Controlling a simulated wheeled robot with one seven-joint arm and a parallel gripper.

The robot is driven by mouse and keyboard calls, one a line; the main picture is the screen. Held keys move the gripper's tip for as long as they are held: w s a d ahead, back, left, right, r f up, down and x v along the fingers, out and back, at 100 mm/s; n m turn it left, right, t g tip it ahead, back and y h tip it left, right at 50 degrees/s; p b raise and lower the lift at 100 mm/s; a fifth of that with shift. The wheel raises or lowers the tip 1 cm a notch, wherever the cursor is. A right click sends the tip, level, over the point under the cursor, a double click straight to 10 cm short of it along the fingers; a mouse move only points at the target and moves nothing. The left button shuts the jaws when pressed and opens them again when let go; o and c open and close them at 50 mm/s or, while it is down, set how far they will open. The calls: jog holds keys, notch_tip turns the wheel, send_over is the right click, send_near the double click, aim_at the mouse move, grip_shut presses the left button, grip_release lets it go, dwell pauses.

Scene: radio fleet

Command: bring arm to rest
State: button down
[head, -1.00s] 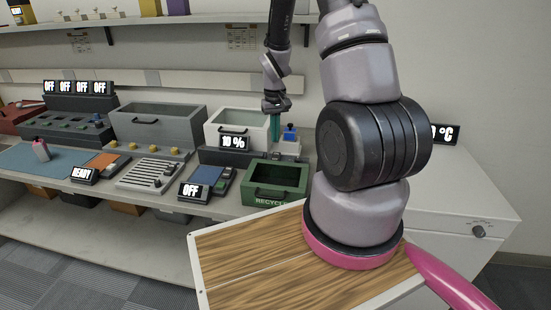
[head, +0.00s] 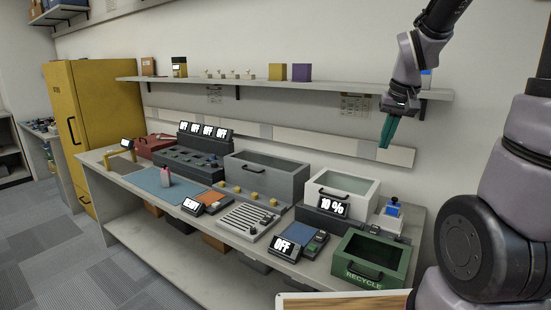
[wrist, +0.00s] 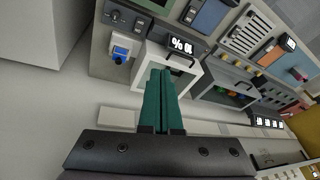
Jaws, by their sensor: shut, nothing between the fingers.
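My gripper (head: 388,131) is raised in front of the wall at the right of the head view, above the bench and near the right end of the shelf. Its green fingers point down and are together, with nothing between them. In the wrist view the green fingers (wrist: 160,98) lie side by side in the middle, over the bench devices below. My grey arm shows at the right edge of the head view.
The shelf (head: 290,84) runs behind. A yellow cabinet (head: 103,120) stands left. Floor is clear at lower left.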

jog(key=s+a+r+m+t+y, duration=0.1)
jog(key=s+a+r+t, duration=0.2)
jog(key=s+r, duration=0.8)
jog(key=s+a, duration=0.1)
jog(key=s, duration=0.2)
jog(key=shift+r, duration=0.25)
jog(key=shift+s, duration=0.1)
